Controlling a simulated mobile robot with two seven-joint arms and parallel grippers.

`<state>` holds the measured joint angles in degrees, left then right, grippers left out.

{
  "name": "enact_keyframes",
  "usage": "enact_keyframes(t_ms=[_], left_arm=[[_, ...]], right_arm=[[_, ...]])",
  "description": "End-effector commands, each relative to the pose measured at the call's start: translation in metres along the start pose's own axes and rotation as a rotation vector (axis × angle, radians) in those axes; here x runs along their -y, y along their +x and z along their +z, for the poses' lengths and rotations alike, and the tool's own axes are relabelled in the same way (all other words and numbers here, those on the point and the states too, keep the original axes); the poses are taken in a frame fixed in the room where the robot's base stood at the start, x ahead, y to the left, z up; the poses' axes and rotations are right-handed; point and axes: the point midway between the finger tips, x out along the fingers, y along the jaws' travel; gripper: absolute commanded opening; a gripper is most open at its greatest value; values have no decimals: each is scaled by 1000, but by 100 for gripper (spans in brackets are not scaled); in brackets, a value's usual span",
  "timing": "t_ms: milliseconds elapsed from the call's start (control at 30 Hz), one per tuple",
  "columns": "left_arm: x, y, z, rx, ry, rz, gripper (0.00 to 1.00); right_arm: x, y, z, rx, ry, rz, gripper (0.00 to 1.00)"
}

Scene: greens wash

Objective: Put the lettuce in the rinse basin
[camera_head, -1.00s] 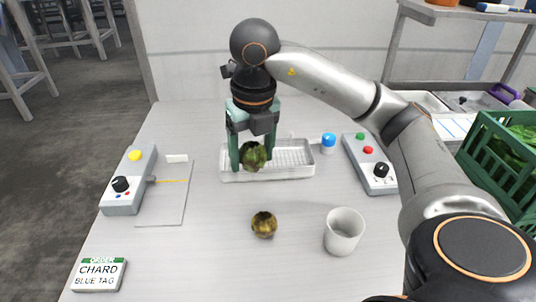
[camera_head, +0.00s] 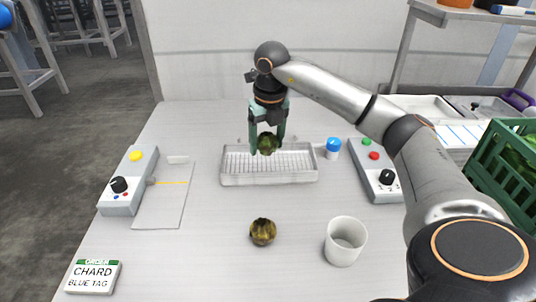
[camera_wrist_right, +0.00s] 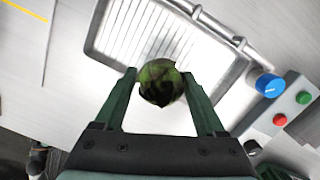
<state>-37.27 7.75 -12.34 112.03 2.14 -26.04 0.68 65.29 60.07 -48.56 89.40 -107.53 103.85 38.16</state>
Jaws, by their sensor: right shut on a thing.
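My right gripper (camera_head: 267,148) is shut on a round dark-green lettuce (camera_head: 267,141). The lettuce sits between the green fingers and also shows in the right wrist view (camera_wrist_right: 160,83). The rinse basin (camera_head: 270,180), a shallow pale tray with a ribbed bottom, lies at the middle back of the table. In the head view the lettuce overlaps the basin's far edge; in the wrist view it overlaps the rim (camera_wrist_right: 98,48). It appears to be held above it, but the exact height is unclear. My left gripper is not in view.
A yellow-brown round vegetable (camera_head: 262,232) and a white cup (camera_head: 345,241) stand in front. Control boxes flank the basin at left (camera_head: 128,182) and right (camera_head: 375,172). A blue-capped container (camera_head: 333,148) is beside the basin. A green crate (camera_head: 505,165) stands far right.

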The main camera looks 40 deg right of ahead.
Motion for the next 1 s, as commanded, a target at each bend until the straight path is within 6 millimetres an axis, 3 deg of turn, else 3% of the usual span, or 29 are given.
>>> enact_keyframes(t_ms=[333,500,967,1000], left_arm=[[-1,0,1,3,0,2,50],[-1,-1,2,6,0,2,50],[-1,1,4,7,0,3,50],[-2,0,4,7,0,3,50]], right_arm=[[14,33,17,-1,1,-1,14],[13,56,13,-1,-1,-1,14],[13,65,12,2,0,0,14],[13,64,12,2,0,0,77]])
